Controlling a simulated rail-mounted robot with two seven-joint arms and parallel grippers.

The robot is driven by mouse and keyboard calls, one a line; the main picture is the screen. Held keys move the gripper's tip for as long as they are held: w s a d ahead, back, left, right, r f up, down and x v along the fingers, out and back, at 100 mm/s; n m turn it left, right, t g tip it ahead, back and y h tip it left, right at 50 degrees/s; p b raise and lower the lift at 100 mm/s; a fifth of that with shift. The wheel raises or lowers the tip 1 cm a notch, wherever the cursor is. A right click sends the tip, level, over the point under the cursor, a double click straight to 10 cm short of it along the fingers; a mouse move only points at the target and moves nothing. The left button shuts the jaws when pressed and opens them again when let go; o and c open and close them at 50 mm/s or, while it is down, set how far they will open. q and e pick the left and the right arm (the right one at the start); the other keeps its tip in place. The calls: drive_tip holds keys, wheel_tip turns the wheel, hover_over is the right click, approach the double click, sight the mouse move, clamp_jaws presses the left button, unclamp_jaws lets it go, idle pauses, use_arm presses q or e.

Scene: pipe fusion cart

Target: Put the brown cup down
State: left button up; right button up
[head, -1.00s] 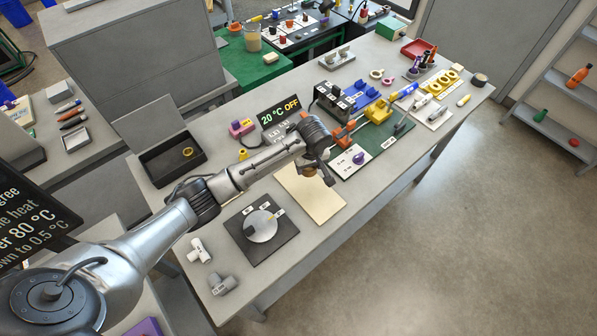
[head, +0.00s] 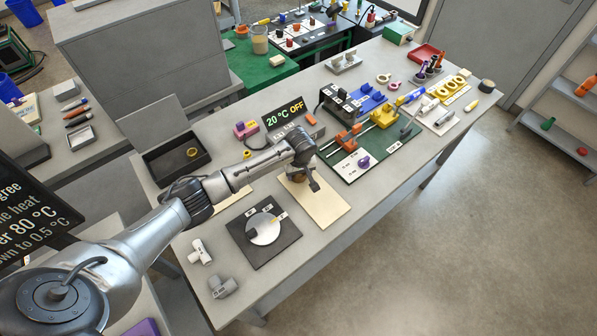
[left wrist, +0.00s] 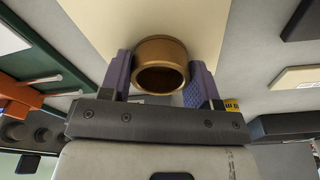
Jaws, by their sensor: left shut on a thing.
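My left gripper (head: 312,184) is over the beige board (head: 324,208) on the grey bench. In the left wrist view its two purple-grey fingers (left wrist: 162,82) are shut on the brown cup (left wrist: 160,50), one on each side. The cup looks coppery brown and round, and its dark open mouth faces the camera. The beige board (left wrist: 112,18) lies behind the cup there. In the head view the cup is mostly hidden by the gripper. I cannot tell whether its base touches the board. My right gripper is not in view.
A green mat (head: 375,160) with a clamp rig lies to the right. A temperature display (head: 285,118) and black tray (head: 160,166) stand behind.

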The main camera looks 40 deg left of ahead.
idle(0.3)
use_arm(q)
drive_tip(key=o, duration=0.9)
drive_tip(key=shift+o, duration=0.2)
wheel_tip(320, 180, up, 12)
drive_tip(key=d+p, duration=0.1)
drive_tip(key=p, duration=0.1)
drive_tip(key=shift+s, duration=0.35)
drive_tip(key=shift+d, duration=0.1)
